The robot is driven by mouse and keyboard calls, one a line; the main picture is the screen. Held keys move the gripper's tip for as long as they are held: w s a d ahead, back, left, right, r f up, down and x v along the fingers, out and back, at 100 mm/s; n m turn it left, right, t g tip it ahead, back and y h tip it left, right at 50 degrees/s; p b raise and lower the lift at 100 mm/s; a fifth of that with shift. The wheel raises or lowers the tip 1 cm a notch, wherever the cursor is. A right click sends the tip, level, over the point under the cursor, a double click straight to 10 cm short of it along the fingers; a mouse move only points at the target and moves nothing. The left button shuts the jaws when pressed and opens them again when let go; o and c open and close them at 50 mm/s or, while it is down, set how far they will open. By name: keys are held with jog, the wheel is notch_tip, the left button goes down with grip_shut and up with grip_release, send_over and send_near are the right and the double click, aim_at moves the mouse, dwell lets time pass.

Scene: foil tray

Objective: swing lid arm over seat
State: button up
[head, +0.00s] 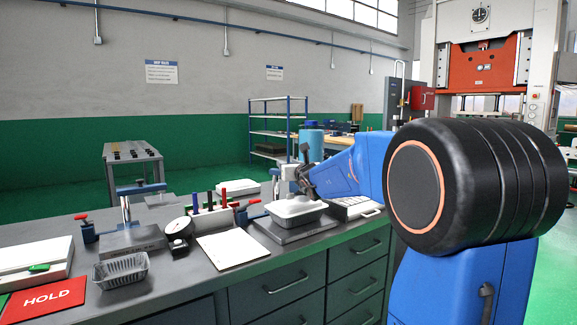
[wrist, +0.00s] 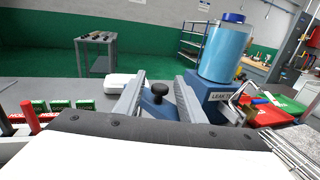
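My gripper (wrist: 160,98) is open, its two grey fingers apart. In the wrist view a black knob (wrist: 158,92) on a blue part (wrist: 156,108), which looks like the lid arm, stands between the fingers, with gaps showing on both sides. In the head view my dark gripper (head: 304,178) is above a white tray-shaped piece (head: 296,212) on a grey plate (head: 291,233), probably the seat. The knob cannot be made out clearly there. The seat is not clear in the wrist view.
A blue cylinder (wrist: 224,52) stands on a blue leak tester box (wrist: 215,93) just right of the fingers. The bench also holds a foil tray (head: 121,270), a dial gauge (head: 179,230), a paper sheet (head: 233,249) and a red HOLD card (head: 45,298).

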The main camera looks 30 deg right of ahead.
jog(key=s+a, duration=0.2)
jog(key=s, duration=1.5)
jog(key=shift+a, duration=0.35)
